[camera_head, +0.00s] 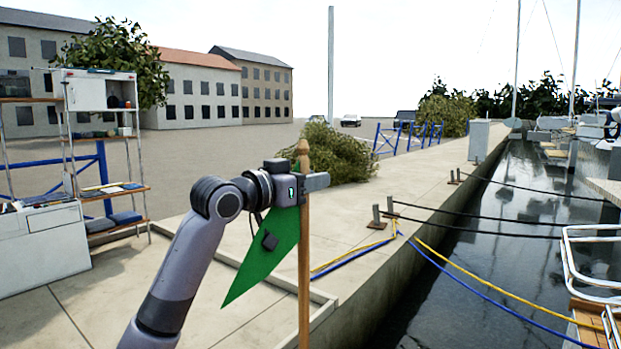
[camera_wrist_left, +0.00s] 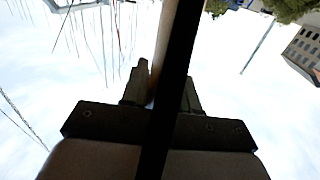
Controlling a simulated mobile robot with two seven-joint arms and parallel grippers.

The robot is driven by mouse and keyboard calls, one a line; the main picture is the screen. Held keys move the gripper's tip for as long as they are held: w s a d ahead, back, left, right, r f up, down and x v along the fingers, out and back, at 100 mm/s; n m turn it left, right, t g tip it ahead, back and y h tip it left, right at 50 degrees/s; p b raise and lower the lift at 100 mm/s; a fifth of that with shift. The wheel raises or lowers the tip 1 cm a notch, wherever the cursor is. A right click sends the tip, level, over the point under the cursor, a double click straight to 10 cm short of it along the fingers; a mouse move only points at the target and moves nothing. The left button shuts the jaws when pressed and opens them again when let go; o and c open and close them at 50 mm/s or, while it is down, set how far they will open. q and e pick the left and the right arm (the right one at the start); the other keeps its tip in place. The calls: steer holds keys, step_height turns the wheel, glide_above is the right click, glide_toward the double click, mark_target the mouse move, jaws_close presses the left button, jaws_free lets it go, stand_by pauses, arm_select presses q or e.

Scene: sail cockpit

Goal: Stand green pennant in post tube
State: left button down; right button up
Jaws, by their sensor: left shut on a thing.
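The green pennant (camera_head: 262,262) hangs from a wooden pole (camera_head: 304,255) in the head view. The pole stands close to upright, with its pointed tip just above my left gripper (camera_head: 316,183). My left gripper is shut on the pole near its top, and the cloth hangs down to the left behind my wrist. The pole's lower end runs out of the bottom of the head view. In the left wrist view the pole (camera_wrist_left: 178,60) passes between the fingers of the gripper (camera_wrist_left: 165,92). I cannot make out the post tube. My right gripper is not in view.
A shelf rack (camera_head: 105,150) and a white cabinet (camera_head: 42,250) stand at the left. The quay edge drops to dark water (camera_head: 480,240) on the right, with mooring ropes (camera_head: 480,290) across it. A white rail (camera_head: 590,265) is at the far right. Paving ahead is mostly clear.

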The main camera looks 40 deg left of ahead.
mark_target(299, 259)
arm_select(q)
step_height(299, 259, down, 6)
steer(key=b, duration=0.4)
steer(key=shift+f, duration=0.15)
steer(key=shift+f+b, duration=2.55)
steer(key=shift+f, duration=1.7)
